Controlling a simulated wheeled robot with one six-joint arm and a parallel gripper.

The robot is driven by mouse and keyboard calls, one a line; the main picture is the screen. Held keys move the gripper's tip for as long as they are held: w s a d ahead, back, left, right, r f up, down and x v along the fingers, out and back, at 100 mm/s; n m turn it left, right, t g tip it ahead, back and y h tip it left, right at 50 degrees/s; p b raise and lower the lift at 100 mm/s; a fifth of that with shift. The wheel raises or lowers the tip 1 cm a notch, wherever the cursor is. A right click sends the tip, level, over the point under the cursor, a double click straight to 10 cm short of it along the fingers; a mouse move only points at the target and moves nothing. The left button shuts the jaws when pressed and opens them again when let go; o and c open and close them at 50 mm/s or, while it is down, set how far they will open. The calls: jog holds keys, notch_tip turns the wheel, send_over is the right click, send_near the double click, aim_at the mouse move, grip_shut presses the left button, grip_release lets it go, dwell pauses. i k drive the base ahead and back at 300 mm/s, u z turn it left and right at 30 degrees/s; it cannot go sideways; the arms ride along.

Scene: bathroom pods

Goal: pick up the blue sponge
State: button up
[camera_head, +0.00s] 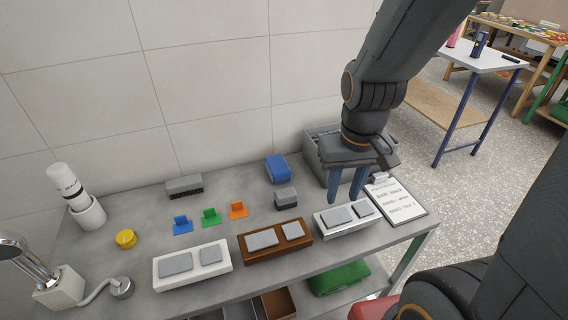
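The blue sponge (278,168) appears to be the blue block lying on the grey table, near the wall and just left of the grey bin. It is fully in view, with nothing on it. My gripper (345,196) points down to the right of the sponge, in front of the bin. Its two blue-grey fingers stand apart with nothing seen between them. It is clear of the sponge.
A grey bin (313,163) stands behind my gripper. A grey block (286,198) sits in front of the sponge.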

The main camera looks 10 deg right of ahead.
aim_at(279, 172)
jog(key=k, duration=0.4)
jog(key=u, duration=1.1)
jog(key=i, duration=0.7)
jog(key=z, duration=1.5)
